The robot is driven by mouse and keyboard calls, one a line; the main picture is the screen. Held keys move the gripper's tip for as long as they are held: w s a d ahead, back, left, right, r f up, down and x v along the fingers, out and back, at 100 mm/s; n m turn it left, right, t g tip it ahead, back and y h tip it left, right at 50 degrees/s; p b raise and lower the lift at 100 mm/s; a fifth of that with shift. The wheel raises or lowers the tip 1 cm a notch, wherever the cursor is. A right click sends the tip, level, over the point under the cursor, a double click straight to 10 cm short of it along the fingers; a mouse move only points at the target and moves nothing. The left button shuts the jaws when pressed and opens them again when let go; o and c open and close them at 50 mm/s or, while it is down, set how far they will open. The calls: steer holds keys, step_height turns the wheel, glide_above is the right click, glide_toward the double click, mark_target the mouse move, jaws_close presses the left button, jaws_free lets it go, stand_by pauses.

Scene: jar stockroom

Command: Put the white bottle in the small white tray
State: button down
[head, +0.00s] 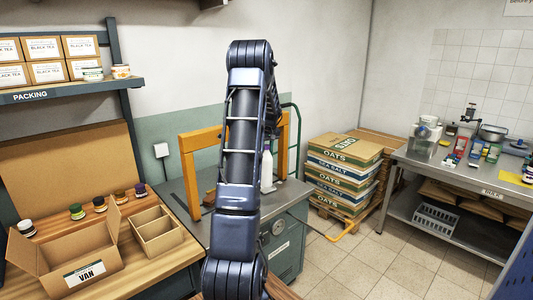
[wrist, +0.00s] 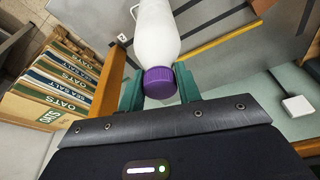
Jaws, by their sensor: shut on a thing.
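The white bottle (wrist: 155,35) has a purple cap and fills the upper middle of the wrist view. My gripper (wrist: 160,88) is shut on it near the cap, with one green finger on each side. In the head view the bottle (head: 267,169) shows just right of my arm, upright over the grey cabinet top, partly covered by the arm. I cannot tell whether its base touches the cabinet. My gripper is hidden behind the arm there. I cannot make out a small white tray in either view.
An orange frame (head: 188,150) stands on the grey cabinet (head: 290,194) around the arm. Stacked oats and sea salt sacks (head: 343,168) stand to the right. A steel bench (head: 444,170) with several items is farther right. Open cardboard boxes (head: 157,231) and small jars are at left.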

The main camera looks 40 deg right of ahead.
mark_target(267, 151)
steer(key=shift+f, duration=1.85)
steer(key=c, duration=1)
jaws_free()
steer(key=shift+o, duration=0.2)
